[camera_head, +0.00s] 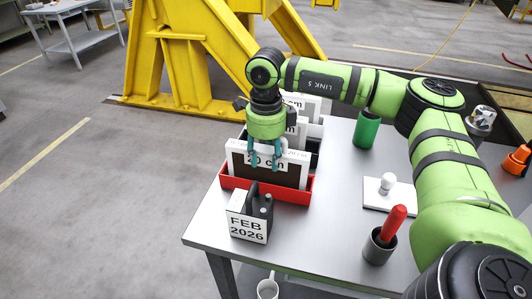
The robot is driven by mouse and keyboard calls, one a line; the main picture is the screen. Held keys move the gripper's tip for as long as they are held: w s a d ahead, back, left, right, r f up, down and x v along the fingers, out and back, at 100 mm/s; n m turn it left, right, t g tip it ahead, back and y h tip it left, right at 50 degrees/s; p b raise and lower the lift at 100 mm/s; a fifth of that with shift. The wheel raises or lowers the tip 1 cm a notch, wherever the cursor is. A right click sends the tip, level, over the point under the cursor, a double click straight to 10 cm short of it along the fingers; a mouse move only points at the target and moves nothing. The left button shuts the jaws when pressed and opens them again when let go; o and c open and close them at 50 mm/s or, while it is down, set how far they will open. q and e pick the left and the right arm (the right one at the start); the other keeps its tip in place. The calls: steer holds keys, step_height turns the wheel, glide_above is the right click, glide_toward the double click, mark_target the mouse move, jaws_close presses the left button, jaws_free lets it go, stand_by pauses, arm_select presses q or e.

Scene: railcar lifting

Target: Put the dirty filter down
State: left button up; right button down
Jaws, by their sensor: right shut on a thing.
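The dirty filter (284,171), a dark panel in a white frame marked "20 cm", stands upright in or just over a red tray (296,196) on the grey table. My right gripper (265,165) points down from above, with its teal fingers shut on the filter's top edge. I cannot tell whether the filter's bottom touches the tray's floor, because the tray's front wall hides it. My left gripper is not in view.
Behind stand white filters (303,103) in a black tray. In front is a black device labelled "FEB 2026" (246,226). To the right are a green cylinder (367,130), a white plate with a knob (401,195) and a grey cup holding a red-handled tool (377,250). A yellow frame (182,70) stands behind.

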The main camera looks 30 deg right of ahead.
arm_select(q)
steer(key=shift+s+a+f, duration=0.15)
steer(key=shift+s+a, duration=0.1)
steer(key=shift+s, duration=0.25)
arm_select(e)
steer(key=c, duration=0.7)
jaws_free()
steer(key=shift+f, duration=0.1)
arm_select(q)
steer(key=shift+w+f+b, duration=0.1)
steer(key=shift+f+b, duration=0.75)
steer(key=shift+b, duration=0.1)
arm_select(e)
step_height(320, 180, up, 12)
steer(key=shift+r, duration=0.2)
